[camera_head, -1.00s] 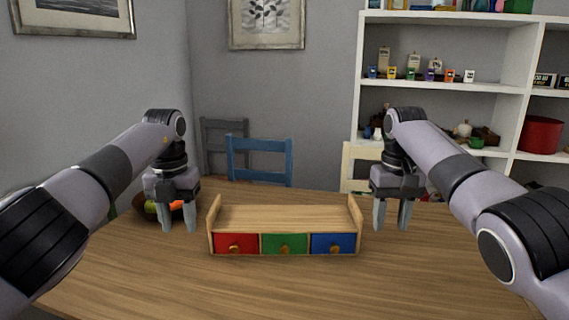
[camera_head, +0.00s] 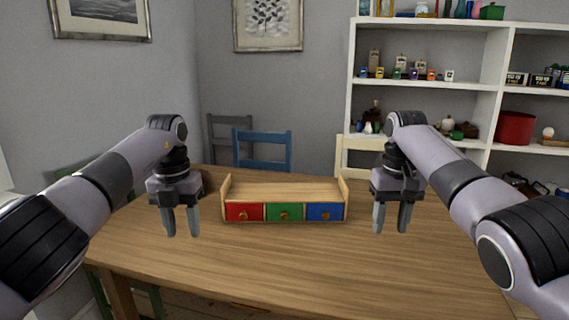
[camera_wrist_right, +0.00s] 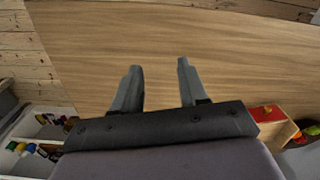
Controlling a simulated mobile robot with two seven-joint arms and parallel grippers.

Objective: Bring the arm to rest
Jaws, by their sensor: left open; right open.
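My left gripper (camera_head: 181,222) hangs pointing down over the left part of the table, left of the small drawer unit. It is open and empty. My right gripper (camera_head: 392,218) hangs pointing down to the right of the drawer unit, also open and empty. In the right wrist view its two fingers (camera_wrist_right: 158,78) stand apart over bare tabletop. The wooden drawer unit (camera_head: 284,191) has a red drawer (camera_head: 243,212), a green drawer (camera_head: 284,212) and a blue drawer (camera_head: 325,212), all shut. A corner with red shows at lower right in the right wrist view (camera_wrist_right: 267,113).
The wooden table (camera_head: 290,262) is clear in front of the drawer unit. A blue chair (camera_head: 262,150) and a pale chair (camera_head: 357,158) stand behind it. A white shelf (camera_head: 425,84) with several small items stands at the back right. Floorboards (camera_wrist_right: 28,55) show beyond the table.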

